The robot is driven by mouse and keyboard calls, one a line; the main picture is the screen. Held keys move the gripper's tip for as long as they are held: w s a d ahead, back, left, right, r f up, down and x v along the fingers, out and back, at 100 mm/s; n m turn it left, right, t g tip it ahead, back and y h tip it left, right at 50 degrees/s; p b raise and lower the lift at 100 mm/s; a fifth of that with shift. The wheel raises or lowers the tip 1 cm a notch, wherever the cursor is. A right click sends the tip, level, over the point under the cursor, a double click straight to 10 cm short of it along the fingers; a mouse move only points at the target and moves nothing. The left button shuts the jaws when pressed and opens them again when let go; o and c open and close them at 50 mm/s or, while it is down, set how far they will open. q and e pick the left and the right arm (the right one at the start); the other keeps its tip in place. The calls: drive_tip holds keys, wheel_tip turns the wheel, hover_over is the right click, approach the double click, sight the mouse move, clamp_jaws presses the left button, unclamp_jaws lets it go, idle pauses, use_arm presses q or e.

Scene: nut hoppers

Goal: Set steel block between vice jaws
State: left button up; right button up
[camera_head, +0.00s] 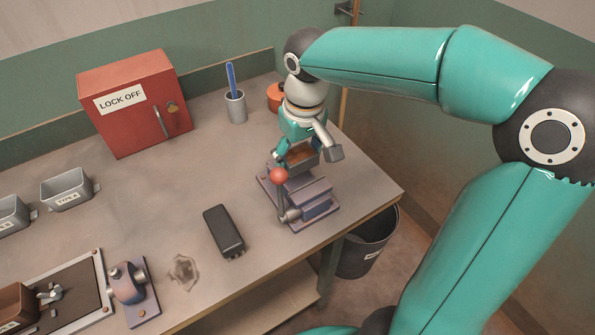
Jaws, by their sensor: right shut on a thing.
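The vice (312,201) stands near the table's right edge, with a red ball (279,175) on its lever. My right gripper (301,150) reaches down from above, right over the vice. It is shut on a block (301,157), which looks grey-brown and is partly covered by the fingers. The block is at the top of the vice; I cannot tell whether it touches the jaws or sits between them. My left gripper is not in view.
A black oblong case (224,230) lies left of the vice, near a stain. A red lock-off box (134,100), a cup with a blue stick (235,107) and an orange pot (275,97) stand at the back. Grey bins (66,188) stand at left. A bin (368,243) stands beside the table.

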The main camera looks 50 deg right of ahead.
sight(298, 180)
drive_tip(key=shift+f, duration=2.4)
drive_tip(key=shift+f+b, duration=0.1)
drive_tip(key=shift+b, duration=0.2)
drive_tip(key=o, duration=1.7)
drive_tip(key=r, duration=0.7)
drive_tip(key=s+r+p, duration=0.1)
drive_tip(key=r, duration=0.3)
drive_tip(key=shift+s+a, duration=0.1)
drive_tip(key=shift+a, duration=0.05)
drive_tip(key=shift+s+r, duration=0.15)
drive_tip(key=shift+r, duration=0.45)
